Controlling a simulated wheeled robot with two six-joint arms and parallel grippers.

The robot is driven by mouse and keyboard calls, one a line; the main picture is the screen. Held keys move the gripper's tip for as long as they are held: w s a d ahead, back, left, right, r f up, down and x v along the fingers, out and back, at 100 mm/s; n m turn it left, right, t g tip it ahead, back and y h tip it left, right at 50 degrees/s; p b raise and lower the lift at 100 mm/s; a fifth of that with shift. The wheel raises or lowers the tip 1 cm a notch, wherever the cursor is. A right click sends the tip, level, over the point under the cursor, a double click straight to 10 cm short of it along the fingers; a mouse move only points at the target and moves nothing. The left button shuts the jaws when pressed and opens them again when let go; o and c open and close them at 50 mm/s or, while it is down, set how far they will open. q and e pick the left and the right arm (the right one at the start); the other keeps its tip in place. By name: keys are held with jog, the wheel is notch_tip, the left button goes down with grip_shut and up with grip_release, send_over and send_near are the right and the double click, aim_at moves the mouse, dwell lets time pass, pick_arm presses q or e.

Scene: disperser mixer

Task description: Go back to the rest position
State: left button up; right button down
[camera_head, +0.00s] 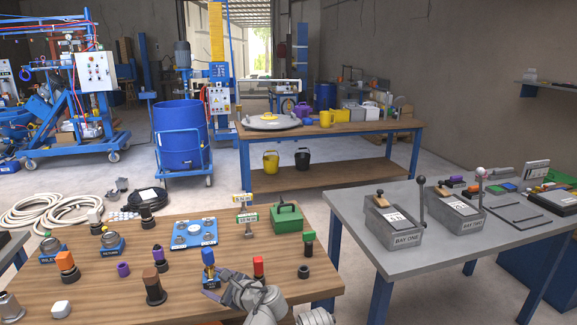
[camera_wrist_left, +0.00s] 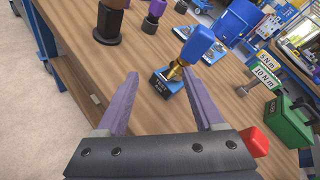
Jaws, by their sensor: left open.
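My left gripper (camera_head: 220,286) is over the front of the wooden table, its arm coming in from the bottom edge of the head view. In the left wrist view the two purple fingers of my left gripper (camera_wrist_left: 157,82) stand wide apart with nothing between them. A blue-handled tool (camera_head: 208,258) with a brass neck stands upright on a small dark labelled base, just beyond the fingertips. The tool (camera_wrist_left: 197,46) also shows ahead of the fingers in the wrist view, apart from them. My right gripper is in neither view.
A green box (camera_head: 287,218), torque signs (camera_head: 248,215) and a blue plate (camera_head: 194,232) lie farther back. A grey table (camera_head: 437,255) with two bins stands right, across a gap.

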pick_arm(q)
jog(key=s+d+n+g+h+p, duration=0.8)
jog(key=s+d+n+p, duration=0.4)
jog(key=s+d+n, duration=0.3)
jog(key=s+h, duration=0.1)
jog(key=s, duration=0.2)
jog(key=shift+s+d+n+g+h, duration=0.3)
jog(key=shift+s+d+g+h, duration=0.1)
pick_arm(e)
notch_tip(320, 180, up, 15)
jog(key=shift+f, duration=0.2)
